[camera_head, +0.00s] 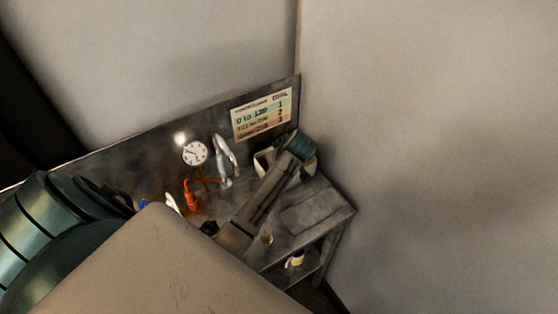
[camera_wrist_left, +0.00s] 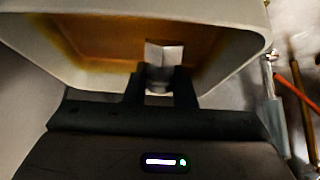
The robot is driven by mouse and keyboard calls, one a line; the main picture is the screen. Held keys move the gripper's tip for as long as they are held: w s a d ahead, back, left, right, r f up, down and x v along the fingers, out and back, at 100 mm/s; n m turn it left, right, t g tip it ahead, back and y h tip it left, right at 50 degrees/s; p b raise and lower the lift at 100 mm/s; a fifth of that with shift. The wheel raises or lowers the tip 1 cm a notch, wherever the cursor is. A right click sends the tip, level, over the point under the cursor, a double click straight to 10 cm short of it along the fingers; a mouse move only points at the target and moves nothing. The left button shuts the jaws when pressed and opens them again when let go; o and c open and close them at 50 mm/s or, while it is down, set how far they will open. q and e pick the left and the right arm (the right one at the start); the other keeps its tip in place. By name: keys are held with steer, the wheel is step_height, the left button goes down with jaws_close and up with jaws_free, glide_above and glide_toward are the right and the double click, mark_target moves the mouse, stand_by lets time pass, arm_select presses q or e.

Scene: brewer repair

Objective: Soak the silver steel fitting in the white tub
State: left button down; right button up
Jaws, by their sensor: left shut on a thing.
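The white tub (camera_wrist_left: 35,38) fills the top of the left wrist view, with an amber-brown inside. In the head view its pale rim (camera_head: 262,162) shows at the bench's back right, partly hidden by my arm. My left gripper (camera_wrist_left: 160,88) is shut on the silver steel fitting (camera_wrist_left: 162,56), which stands out between the fingertips against the amber inside. The fitting is over or within the tub's opening; I cannot tell how deep. In the head view my arm hides the fitting and the fingertips. My right gripper is not in view.
A dark metal bench has a back panel with a round gauge (camera_head: 194,153) and a printed chart (camera_head: 262,114). An orange tool (camera_head: 191,196) and a silver clamp-like tool (camera_head: 223,160) are left of the tub. A small pale jar (camera_head: 295,259) is on the lower shelf.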

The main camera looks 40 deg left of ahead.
arm_select(q)
steer(key=shift+r+p, duration=2.5)
steer(key=shift+r, duration=1.4)
step_height(320, 180, up, 4)
